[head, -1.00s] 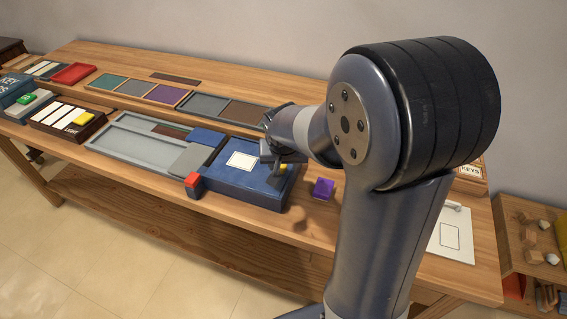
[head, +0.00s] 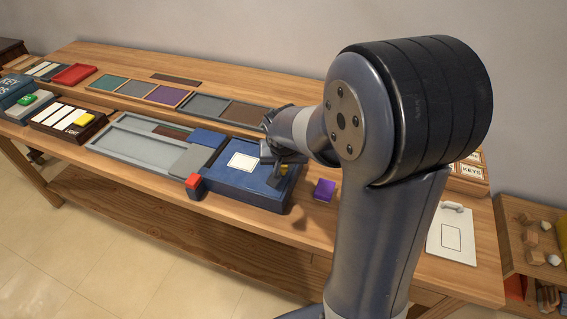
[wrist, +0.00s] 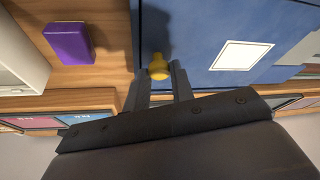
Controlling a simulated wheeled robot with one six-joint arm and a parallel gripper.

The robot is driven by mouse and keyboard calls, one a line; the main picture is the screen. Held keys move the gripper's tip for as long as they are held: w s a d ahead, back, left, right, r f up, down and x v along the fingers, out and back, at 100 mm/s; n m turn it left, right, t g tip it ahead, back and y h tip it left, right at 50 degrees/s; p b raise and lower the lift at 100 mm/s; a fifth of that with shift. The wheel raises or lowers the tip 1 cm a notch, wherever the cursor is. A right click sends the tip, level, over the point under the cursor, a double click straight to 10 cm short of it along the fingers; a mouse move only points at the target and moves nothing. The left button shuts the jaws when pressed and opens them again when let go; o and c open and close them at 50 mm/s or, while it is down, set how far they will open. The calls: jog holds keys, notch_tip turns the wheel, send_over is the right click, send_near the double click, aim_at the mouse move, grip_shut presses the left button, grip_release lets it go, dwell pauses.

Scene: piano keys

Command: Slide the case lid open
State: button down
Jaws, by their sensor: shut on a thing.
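The case is a long grey tray (head: 135,147) with a blue lid (head: 226,182) over its right part. The lid bears a white label (head: 243,162) and a yellow knob (head: 284,170) near its right end. The lid fills much of the wrist view (wrist: 204,35), with the knob (wrist: 158,68) at its left side. My gripper (wrist: 157,78) is shut on the yellow knob, one finger on each side. In the head view my gripper (head: 281,168) is above the lid's right end, and my wrist partly hides it.
A red-topped block (head: 193,182) stands at the case's front edge, left of the lid. A purple block (head: 324,190) lies to the right. Colour-panelled trays (head: 140,89) line the back. A white card (head: 452,234) lies at the table's right end.

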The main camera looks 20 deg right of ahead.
send_near(222, 153)
jog(key=x, duration=0.5)
jog(key=shift+b, duration=0.4)
jog(key=c, duration=1.2)
grip_release()
jog(key=shift+c, duration=0.2)
jog(key=shift+r, duration=0.1)
jog(key=d+v, duration=0.1)
jog(key=v, duration=0.9)
jog(key=shift+s+a+r, duration=0.25)
jog(key=shift+a+r, duration=0.05)
jog(key=shift+a, duration=0.25)
jog(key=shift+f, duration=0.1)
